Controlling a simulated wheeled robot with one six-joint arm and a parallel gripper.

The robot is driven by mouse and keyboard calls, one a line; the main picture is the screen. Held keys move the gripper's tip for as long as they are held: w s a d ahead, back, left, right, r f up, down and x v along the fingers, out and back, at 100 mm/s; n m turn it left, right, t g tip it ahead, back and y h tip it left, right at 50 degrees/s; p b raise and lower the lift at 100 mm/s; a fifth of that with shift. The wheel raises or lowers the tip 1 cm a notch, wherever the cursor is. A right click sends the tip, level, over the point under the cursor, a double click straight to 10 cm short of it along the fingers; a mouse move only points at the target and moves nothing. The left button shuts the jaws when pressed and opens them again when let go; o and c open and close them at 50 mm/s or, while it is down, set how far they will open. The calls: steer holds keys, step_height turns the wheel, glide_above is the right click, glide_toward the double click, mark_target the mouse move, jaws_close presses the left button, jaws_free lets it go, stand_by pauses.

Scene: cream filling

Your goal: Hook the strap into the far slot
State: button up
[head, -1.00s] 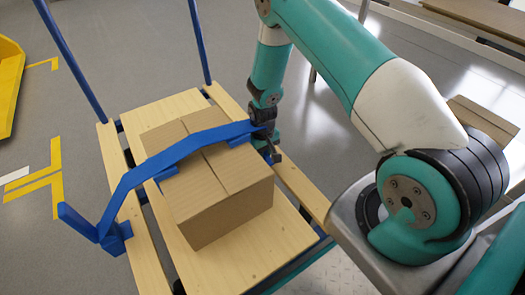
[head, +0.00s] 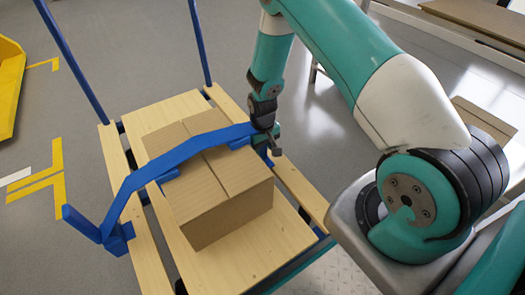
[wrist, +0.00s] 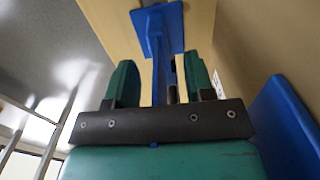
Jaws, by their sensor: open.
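The blue strap (head: 190,148) arches over a cardboard box (head: 218,190). Its left end is at a blue bracket (head: 118,238) on the left plank. Its right end reaches my gripper (head: 270,147) beside the box's right side. In the wrist view my gripper (wrist: 160,80) is open, its green fingers apart on either side of a narrow blue piece. That piece runs to a blue plate (wrist: 170,22) on pale wood. I cannot tell whether the strap's right end is seated in a slot; the gripper hides it in the head view.
The box stands on a slatted wooden cart (head: 265,255) with blue uprights (head: 72,62) at its far end. A blue piece (wrist: 285,125) is close on the right in the wrist view. A yellow bin (head: 8,90) stands on the floor at far left.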

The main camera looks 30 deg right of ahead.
steer(key=s+a+r+n+y+p, duration=0.1)
steer(key=a+r+p, duration=0.15)
steer(key=r, duration=0.95)
steer(key=s+a+r+p, duration=0.1)
steer(key=a+r+p, duration=0.15)
steer(key=r, duration=0.85)
steer(key=s+a+r+n+y, duration=0.1)
steer(key=s+a+r+n, duration=0.1)
steer(key=s+a+r, duration=0.35)
steer(key=s+a+r+n+y, duration=0.1)
steer(key=s+a+r+n, duration=0.15)
steer(key=s+r, duration=0.55)
steer(key=s+a+r+n+y, duration=0.1)
steer(key=s+a+r, duration=0.45)
steer(key=s, duration=0.25)
step_height(320, 180, up, 36)
steer(key=s+p, duration=0.1)
steer(key=p, duration=3.4)
steer(key=shift+d+f, duration=0.25)
steer(key=shift+d, duration=0.1)
